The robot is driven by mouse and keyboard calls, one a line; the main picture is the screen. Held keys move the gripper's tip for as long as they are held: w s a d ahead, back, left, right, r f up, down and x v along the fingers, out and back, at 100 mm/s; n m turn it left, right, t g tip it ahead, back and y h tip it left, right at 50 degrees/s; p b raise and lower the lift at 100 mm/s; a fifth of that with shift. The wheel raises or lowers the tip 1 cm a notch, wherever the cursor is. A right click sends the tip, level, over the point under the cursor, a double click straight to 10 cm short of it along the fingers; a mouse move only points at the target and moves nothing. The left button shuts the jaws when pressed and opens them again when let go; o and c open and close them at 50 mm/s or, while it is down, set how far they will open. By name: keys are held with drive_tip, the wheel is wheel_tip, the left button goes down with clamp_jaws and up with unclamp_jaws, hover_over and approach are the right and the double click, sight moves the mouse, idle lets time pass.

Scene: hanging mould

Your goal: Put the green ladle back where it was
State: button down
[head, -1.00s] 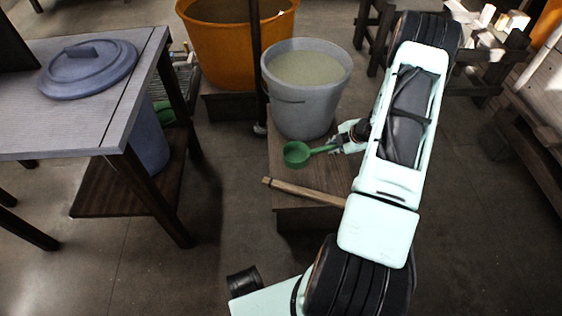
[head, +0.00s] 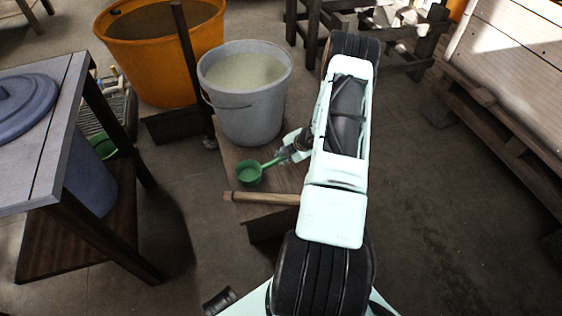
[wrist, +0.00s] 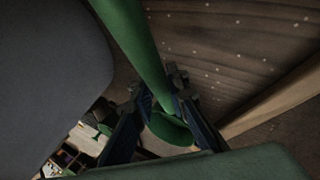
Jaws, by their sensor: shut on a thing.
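The green ladle (head: 250,173) is in my gripper (head: 284,155), with its cup pointing left in the head view. The gripper is shut on the ladle's handle, which also shows in the wrist view (wrist: 138,45) running between the fingers (wrist: 160,125). The ladle is over or beside the low wooden stand, close in front of the grey bucket (head: 250,115); I cannot tell whether it touches the stand. The bucket holds pale liquid. Part of the handle is hidden by my gripper.
A wooden bar (head: 262,198) lies on the stand's front (head: 285,180). An orange tub (head: 165,65) stands behind left, next to a dark post (head: 190,70). A grey table (head: 30,150) with a blue lid (head: 22,105) is at left. Open floor lies right.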

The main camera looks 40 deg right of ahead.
drive_tip(key=shift+f, duration=0.6)
drive_tip(key=c, duration=1.9)
unclamp_jaws()
drive_tip(key=p+v, duration=0.3)
drive_tip(key=v, duration=0.9)
drive_tip(key=shift+p, duration=0.35)
drive_tip(key=shift+r, duration=0.1)
